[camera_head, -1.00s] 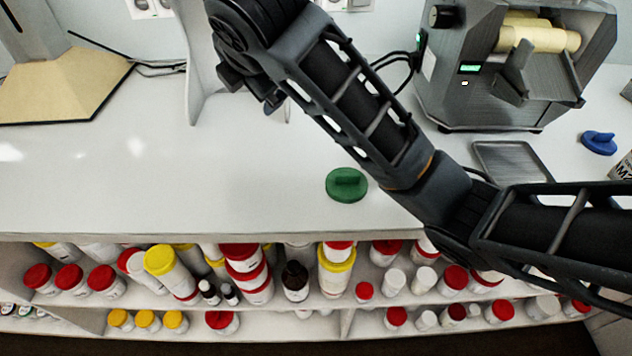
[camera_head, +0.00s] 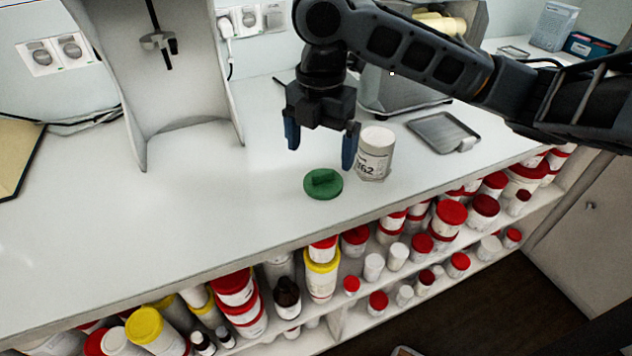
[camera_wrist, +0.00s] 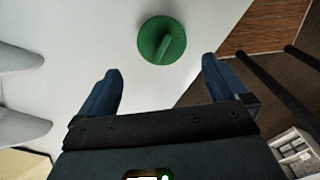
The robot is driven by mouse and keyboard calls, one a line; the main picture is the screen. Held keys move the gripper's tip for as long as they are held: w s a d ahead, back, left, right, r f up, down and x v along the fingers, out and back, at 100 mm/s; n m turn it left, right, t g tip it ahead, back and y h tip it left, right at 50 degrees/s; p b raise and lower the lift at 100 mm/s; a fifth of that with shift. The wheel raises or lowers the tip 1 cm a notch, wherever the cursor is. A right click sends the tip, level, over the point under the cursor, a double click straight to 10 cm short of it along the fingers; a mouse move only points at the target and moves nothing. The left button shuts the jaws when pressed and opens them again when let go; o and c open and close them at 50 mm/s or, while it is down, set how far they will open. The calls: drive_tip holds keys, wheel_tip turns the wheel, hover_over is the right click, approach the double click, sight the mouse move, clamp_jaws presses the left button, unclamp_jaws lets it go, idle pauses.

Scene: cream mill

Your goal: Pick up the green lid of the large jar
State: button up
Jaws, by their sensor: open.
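The green lid (camera_head: 323,184) is a round disc with a raised grip bar. It lies flat on the white counter near its front edge. It also shows in the wrist view (camera_wrist: 162,40), beyond my fingertips and roughly centred between them. My gripper (camera_head: 320,150) is open and empty, with blue fingers pointing down above and a little behind the lid, apart from it. The large white jar (camera_head: 374,153) stands upright and without a lid on the counter, just right of my gripper. My right finger partly overlaps it in the head view.
A grey mill machine (camera_head: 400,95) stands behind the jar, and a metal tray (camera_head: 443,132) lies to its right. A white curved stand (camera_head: 180,90) is at the back left. Shelves below the counter hold several red-, yellow- and white-capped jars.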

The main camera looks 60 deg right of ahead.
sight(323, 173)
drive_tip(key=shift+s+d+f+p, duration=0.1)
drive_tip(key=shift+f+p, duration=0.1)
drive_tip(key=shift+f, duration=1.55)
drive_tip(key=shift+s+d+f+p, duration=0.1)
drive_tip(key=shift+f+p, duration=0.05)
drive_tip(key=shift+f, duration=1.6)
drive_tip(key=c, duration=0.9)
